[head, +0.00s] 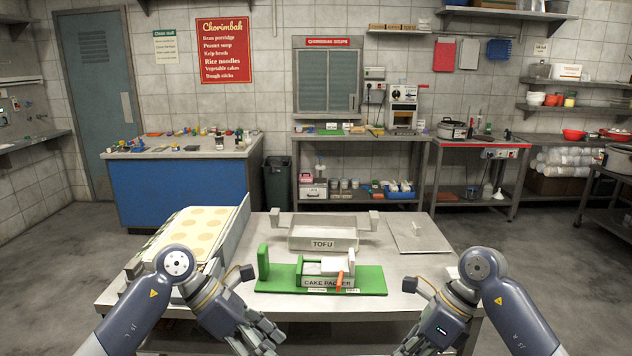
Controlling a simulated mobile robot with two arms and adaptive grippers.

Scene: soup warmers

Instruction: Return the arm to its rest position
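My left arm (190,275) comes in from the lower left, and its gripper (262,338) hangs in front of the near edge of the steel table. My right arm (490,285) comes in from the lower right, and its gripper (418,343) hangs at the same near edge. Both grippers point down and inward, with clear space between them. Parts of their fingers run to the bottom of the picture, so I cannot tell whether they are open or shut. I see nothing held in either one.
On the steel table (405,290) stand a green board (372,279) with the cake packer box (328,282), a tofu box (323,243), a slanted tray of round cakes (200,232) and a flat metal lid (420,234). A blue counter (180,192) and shelves stand behind, across open floor.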

